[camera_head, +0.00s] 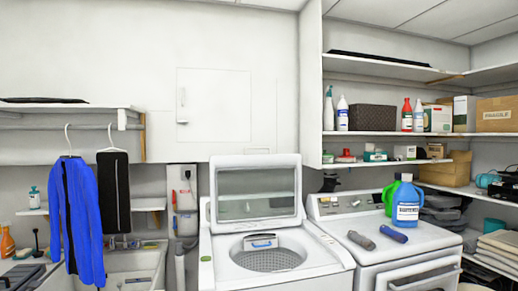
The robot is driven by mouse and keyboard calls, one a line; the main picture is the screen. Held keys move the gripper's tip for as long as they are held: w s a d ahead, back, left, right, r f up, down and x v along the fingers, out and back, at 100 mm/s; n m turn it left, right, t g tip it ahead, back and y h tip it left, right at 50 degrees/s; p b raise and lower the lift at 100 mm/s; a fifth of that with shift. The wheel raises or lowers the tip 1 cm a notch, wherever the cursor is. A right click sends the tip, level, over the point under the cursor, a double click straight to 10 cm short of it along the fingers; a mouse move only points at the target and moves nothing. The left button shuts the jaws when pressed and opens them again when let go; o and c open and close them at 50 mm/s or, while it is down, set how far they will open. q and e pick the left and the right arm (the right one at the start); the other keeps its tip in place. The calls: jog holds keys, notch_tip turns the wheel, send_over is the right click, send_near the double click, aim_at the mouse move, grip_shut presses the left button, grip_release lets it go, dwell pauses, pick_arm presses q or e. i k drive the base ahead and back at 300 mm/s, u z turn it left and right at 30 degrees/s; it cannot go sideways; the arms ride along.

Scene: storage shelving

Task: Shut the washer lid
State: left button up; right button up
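The white top-loading washer (224,275) stands in the middle of the view. Its lid (255,164) is raised, standing nearly upright at the back of the washer, with a dark window panel in a white frame. The round perforated drum (268,260) shows through the opening. A small white and blue part (261,242) sits at the drum's back rim. Neither of my grippers shows in this view.
A white dryer (345,222) adjoins the washer on the right, with a blue jug (406,205), a green jug and two small cylinders on top. A sink (130,268) and hanging clothes (82,215) are at left. Shelves (390,70) fill the right wall.

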aim_at(217, 163)
jog(key=z, duration=0.3)
jog(key=i, duration=1.2)
jog(key=z, duration=0.25)
